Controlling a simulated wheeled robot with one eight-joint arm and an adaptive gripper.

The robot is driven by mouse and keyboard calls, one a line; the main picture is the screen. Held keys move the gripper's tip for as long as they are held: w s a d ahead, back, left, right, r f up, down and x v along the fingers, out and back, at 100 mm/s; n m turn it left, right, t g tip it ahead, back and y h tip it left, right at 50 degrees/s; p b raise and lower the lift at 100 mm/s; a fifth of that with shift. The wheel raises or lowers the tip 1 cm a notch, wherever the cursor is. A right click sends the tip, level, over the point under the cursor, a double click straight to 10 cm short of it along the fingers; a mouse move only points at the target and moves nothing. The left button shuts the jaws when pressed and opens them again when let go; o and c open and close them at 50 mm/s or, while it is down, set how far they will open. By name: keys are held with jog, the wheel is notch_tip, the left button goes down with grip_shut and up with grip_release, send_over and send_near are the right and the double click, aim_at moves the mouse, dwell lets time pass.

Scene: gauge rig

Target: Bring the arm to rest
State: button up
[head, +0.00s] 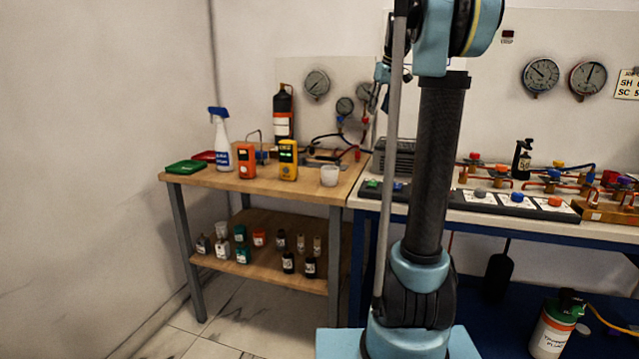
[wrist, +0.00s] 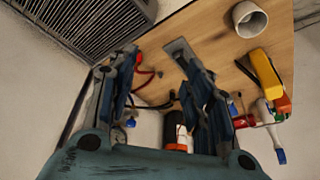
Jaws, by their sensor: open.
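My arm (head: 440,170) rises upright from its light-blue base in the middle of the head view. It bends at the top, where its upper part leaves the frame. My gripper (wrist: 152,62) is open and empty in the wrist view, with its two dark-blue fingers spread apart. In the head view, a small part of my gripper (head: 382,75) shows behind the arm, and the rest is hidden. It appears to be above the wooden bench (head: 345,187), near the grey vented box (head: 397,158).
The bench holds a white cup (head: 329,176), a yellow meter (head: 288,160), an orange meter (head: 246,160) and a spray bottle (head: 221,140). A black bottle (head: 283,115) stands behind. Gauges (head: 540,75) hang over the right-hand bench (head: 480,217), which carries valves. Floor at lower left is clear.

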jog(key=s+a+f+m, duration=0.1)
jog(key=s+f, duration=0.4)
jog(key=s, duration=0.4)
jog(key=s+a+f+m+h, duration=0.1)
jog(key=s+f, duration=0.4)
jog(key=s, duration=0.3)
jog(key=s+a+f, duration=0.1)
jog(key=s+f, duration=0.4)
jog(key=s, duration=0.4)
jog(key=s+f+m+g, duration=0.1)
jog(key=s+f+m, duration=0.1)
jog(key=s+f, duration=1.5)
notch_tip(320, 180, down, 3)
jog(key=shift+s+d+f+h, duration=0.15)
jog(key=shift+s+d+h, duration=0.1)
jog(key=shift+h, duration=0.15)
jog(key=shift+w+f, duration=0.2)
jog(key=shift+w, duration=0.25)
